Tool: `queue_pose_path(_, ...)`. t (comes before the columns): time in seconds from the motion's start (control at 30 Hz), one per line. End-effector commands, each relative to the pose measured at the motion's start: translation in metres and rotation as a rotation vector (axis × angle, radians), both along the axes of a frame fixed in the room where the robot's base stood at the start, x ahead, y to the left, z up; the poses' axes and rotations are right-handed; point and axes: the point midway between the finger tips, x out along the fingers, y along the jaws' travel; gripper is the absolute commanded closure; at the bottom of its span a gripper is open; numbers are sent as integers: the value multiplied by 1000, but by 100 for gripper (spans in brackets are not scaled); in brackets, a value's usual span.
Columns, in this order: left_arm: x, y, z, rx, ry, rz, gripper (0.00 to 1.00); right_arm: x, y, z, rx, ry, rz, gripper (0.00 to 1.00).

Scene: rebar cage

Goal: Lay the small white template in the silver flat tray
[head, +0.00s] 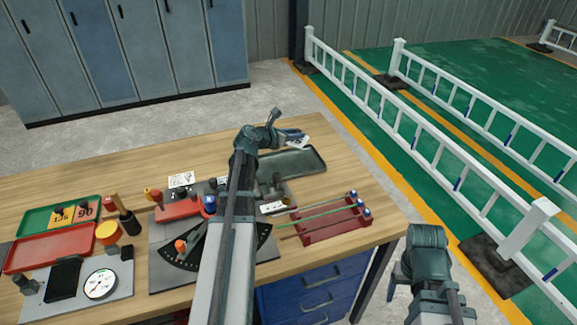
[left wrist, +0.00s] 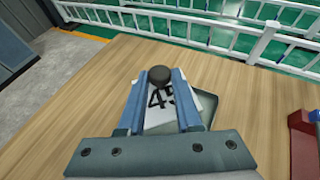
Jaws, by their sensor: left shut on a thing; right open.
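My left gripper (head: 292,135) is shut on the small white template (head: 299,143) and holds it over the back edge of the silver flat tray (head: 308,159). In the left wrist view, the template (left wrist: 158,117) shows a black "45" and a round dark knob (left wrist: 160,75) between the blue fingers (left wrist: 159,90). The tray (left wrist: 209,108) shows behind and to the right of the template there. A gap under the template cannot be judged. The visible part of the tray is empty.
A red rack (head: 325,223) with thin rods stands right of my left arm. A black protractor-like plate (head: 185,250), a red tray (head: 50,247), a green tray (head: 38,218) and a dial gauge (head: 100,284) crowd the left. The wooden table (head: 350,180) is clear right of the tray.

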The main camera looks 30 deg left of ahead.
Motion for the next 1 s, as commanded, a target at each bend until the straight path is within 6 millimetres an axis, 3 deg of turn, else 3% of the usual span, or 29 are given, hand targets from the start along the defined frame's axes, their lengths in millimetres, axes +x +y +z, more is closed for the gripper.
queue_pose_path(0.03,-14,6,1,-3,-2,7,100,0,0,0,0,0,0,27)
queue_pose_path(0.2,-28,16,1,-1,-5,13,100,0,0,1,0,0,0,27)
queue_pose_path(0.43,-28,17,-5,-1,-5,13,100,0,0,-6,0,0,0,27)
queue_pose_path(0.8,-28,16,-58,-1,-5,13,100,0,0,-59,0,0,0,27)
queue_pose_path(1.0,-28,16,-62,-1,-5,13,100,0,0,-63,0,0,0,27)
